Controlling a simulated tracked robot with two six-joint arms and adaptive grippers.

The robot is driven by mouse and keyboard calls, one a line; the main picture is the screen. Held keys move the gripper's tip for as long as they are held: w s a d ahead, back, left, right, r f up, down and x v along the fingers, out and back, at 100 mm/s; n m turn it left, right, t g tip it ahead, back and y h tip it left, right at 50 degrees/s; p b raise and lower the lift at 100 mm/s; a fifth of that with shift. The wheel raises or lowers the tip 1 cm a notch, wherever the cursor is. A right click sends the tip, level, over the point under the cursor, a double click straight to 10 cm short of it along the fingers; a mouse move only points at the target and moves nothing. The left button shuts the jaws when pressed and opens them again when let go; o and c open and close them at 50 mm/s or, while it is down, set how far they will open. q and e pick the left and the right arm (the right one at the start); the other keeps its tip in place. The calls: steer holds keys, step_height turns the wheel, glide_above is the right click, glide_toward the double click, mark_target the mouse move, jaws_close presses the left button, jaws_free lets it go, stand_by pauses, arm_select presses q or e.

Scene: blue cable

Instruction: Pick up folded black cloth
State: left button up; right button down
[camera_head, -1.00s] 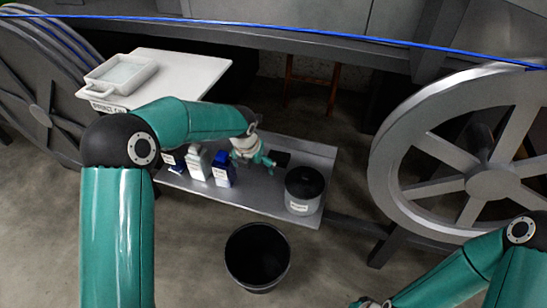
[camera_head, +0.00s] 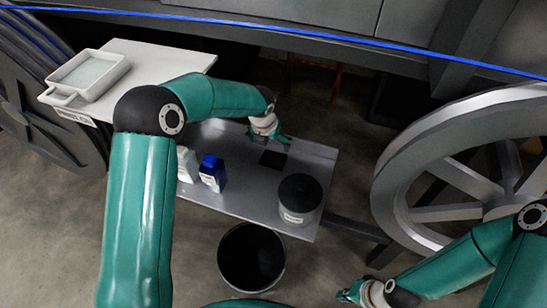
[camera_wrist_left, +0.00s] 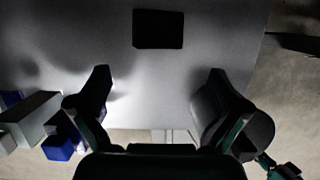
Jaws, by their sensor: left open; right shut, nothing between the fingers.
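The folded black cloth (camera_head: 273,159) is a small dark rectangle lying flat on the grey metal shelf (camera_head: 240,200). In the left wrist view the cloth (camera_wrist_left: 158,29) is near the top centre, beyond my fingertips. My right gripper (camera_head: 350,294) is shut and empty at the bottom of the head view, far from the cloth.
A black bin (camera_head: 223,262) is in front. A white tray (camera_head: 88,74) sits on a white board. A large wheel (camera_head: 400,190) is right; a blue cable (camera_head: 300,37) crosses above.

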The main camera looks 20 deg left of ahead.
mark_target(273, 157)
arm_select(q)
steer(key=x, duration=1.2)
steer(key=shift+w+a+f, duration=0.2)
steer(key=shift+a+f, duration=0.1)
steer(key=c, duration=0.7)
